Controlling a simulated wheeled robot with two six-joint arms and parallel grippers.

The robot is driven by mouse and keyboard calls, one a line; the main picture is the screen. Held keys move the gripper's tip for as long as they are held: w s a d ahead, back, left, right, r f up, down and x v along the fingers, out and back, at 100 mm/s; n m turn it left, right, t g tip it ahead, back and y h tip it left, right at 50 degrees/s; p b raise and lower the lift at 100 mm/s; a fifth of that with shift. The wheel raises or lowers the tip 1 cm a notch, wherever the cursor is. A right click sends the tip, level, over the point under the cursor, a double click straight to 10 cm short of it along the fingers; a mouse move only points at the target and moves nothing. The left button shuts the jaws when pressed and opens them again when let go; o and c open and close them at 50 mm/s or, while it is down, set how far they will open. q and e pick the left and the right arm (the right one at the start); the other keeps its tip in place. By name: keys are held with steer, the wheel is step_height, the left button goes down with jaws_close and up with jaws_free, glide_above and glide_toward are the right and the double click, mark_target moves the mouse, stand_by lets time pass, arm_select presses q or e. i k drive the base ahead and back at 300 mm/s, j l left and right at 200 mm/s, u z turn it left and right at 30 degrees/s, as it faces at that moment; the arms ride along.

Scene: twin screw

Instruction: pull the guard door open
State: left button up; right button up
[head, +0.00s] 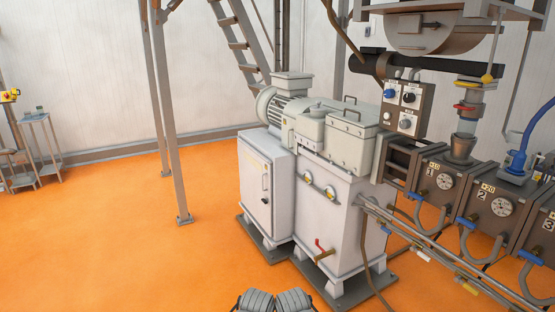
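The twin-screw machine stands right of the middle in the head view. Its white cabinet (256,170) has a front door with a small black handle (265,183). A dark open-framed guard (398,157) sits between the gearbox housing (345,138) and the first barrel block (428,178). I cannot tell for certain which part is the guard door, or whether it is shut. I make out no gripper fingertips, and neither gripper touches the machine.
A control box (405,108) with knobs hangs above the guard. Pipes (440,255) run low along the barrel's front. A red-handled valve (322,250) juts from the machine base. A steel post (170,120) stands left. The orange floor (120,250) is clear at front left.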

mark_target(289, 124)
steer(key=i, duration=3.6)
steer(key=u, duration=0.3)
